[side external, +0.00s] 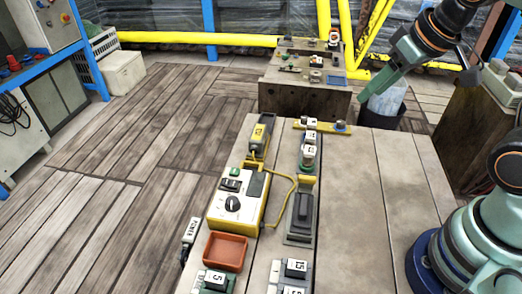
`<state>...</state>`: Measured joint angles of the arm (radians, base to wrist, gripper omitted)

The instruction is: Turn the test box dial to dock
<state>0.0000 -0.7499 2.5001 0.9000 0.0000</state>
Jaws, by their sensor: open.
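The test box (222,207) is a white box with a yellow body, lying on the wooden bench left of centre. Its round black dial (232,203) has a light pointer mark; the labels around it are too small to read, so I cannot tell its setting. A dark window and small black and green parts sit above the dial. A yellow lead runs from the box towards a dark grey holder (302,212). My gripper (385,76) is open and empty at the upper right, high above the bench's far end and well away from the dial.
An orange-brown tray (226,251) stands just in front of the test box. A yellow meter (260,137) stands behind it. Numbered blocks (296,268) are at the front edge, and a labelled switch row (308,150) is behind the holder. The bench's right half is clear.

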